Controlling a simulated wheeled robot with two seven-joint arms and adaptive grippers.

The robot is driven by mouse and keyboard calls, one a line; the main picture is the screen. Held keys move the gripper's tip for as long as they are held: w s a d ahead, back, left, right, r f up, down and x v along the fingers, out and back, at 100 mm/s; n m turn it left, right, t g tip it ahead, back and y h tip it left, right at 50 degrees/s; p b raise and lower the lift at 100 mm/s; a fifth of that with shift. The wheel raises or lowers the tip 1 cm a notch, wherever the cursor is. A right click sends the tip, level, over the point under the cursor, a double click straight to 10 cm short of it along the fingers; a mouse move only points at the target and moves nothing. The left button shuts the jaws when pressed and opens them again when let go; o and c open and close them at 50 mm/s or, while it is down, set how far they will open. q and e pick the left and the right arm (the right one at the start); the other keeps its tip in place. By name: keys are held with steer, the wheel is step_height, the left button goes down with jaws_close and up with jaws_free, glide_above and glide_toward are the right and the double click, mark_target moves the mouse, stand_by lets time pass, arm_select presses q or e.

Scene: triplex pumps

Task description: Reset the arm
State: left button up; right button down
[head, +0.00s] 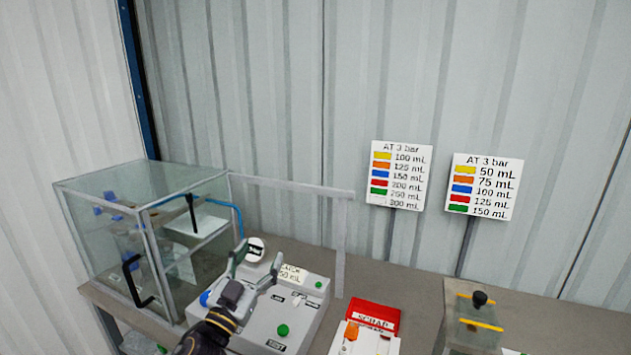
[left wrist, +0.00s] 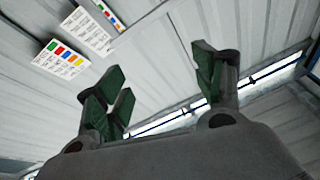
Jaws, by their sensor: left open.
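My left gripper (head: 256,262) is in the lower left part of the head view, in front of and above a grey control box. Its two fingers with green pads stand apart and point upward, with nothing between them. The left wrist view also shows the open, empty fingers (left wrist: 160,95), with the wall and ceiling behind. My left arm comes up from the bottom edge of the head view and covers part of the box. My right gripper is in neither view.
The grey control box (head: 305,318) has a green button and labels. A glass cabinet (head: 95,225) stands left, a red tray (head: 372,316) and a clear box (head: 470,325) right. Signs (head: 398,174) (head: 484,187) stand behind. Bench top (head: 415,285) is bare behind the tray.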

arm_select(q)
steer(key=s+a+f+n+g+y, duration=0.3)
steer(key=a+f+y, duration=0.2)
steer(key=f, duration=0.4)
steer(key=s+a+f+n+g+y, duration=0.3)
steer(key=a+f+g+y, duration=0.15)
steer(key=f, duration=0.35)
steer(key=s+f+m+g+h, duration=0.1)
steer(key=s+f+g, duration=0.5)
steer(key=s, duration=0.4)
steer(key=s+f+g+h, duration=0.1)
steer(key=s+f+g, duration=0.3)
steer(key=s+f, duration=0.8)
steer(key=f, duration=2.8)
steer(key=s+a+f+g, duration=0.1)
steer(key=s+a+f, duration=0.1)
steer(key=s+f, duration=0.8)
steer(key=s+a+f+g, duration=0.1)
steer(key=s+a+f, duration=0.1)
steer(key=s+f, duration=0.9)
steer(key=shift+s, duration=0.9)
